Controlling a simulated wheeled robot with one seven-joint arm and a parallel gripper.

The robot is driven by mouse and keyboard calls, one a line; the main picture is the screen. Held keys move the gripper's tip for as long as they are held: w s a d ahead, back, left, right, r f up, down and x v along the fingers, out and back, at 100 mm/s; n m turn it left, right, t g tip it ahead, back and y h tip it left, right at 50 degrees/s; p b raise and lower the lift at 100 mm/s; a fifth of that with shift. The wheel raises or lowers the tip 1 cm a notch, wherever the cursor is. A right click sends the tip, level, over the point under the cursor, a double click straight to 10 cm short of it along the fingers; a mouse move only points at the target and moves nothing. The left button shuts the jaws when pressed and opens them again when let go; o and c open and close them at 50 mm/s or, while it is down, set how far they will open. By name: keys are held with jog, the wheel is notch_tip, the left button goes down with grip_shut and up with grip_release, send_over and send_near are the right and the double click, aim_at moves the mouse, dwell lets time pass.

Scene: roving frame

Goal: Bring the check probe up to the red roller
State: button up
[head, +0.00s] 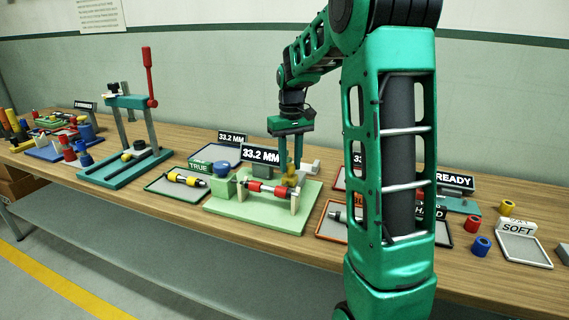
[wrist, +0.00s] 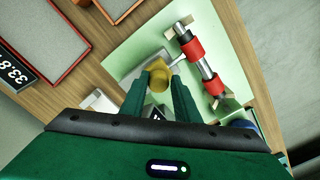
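The red roller (head: 268,190) is a dark and silver shaft with red bands, lying across two pale supports on a light green fixture (head: 245,210). It also shows in the wrist view (wrist: 208,68). The check probe has a brass-yellow body (wrist: 158,78), which is also in the head view (head: 291,176), behind the roller's right part. A thin pale tip points from it towards the roller; I cannot tell whether they touch. My gripper (head: 291,167) points down from above, its two green fingers closed against both sides of the brass body, also in the wrist view (wrist: 160,82).
A "33.2 MM" display (head: 260,155) stands behind the fixture. More trays and a "SOFT" tray (head: 522,250) are on the right.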

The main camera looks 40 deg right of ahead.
aim_at(289, 166)
jog(key=shift+o, duration=1.4)
jog(key=shift+s+a, duration=0.1)
jog(key=shift+a, duration=0.2)
jog(key=shift+d, duration=0.2)
notch_tip(289, 166, up, 11)
jog(key=shift+f, duration=0.15)
jog(key=s+a+f+m, duration=0.1)
jog(key=s+f, duration=0.3)
jog(key=s, duration=0.6)
jog(key=s+a+f+m, duration=0.1)
jog(key=s+a+f, duration=0.3)
jog(key=s, duration=0.7)
jog(key=s+a+f+m, duration=0.2)
jog(key=s+f, duration=0.3)
jog(key=s, duration=0.5)
jog(key=shift+s+a+f, duration=0.3)
jog(key=shift+a+f, duration=0.05)
jog(key=shift+a, duration=0.15)
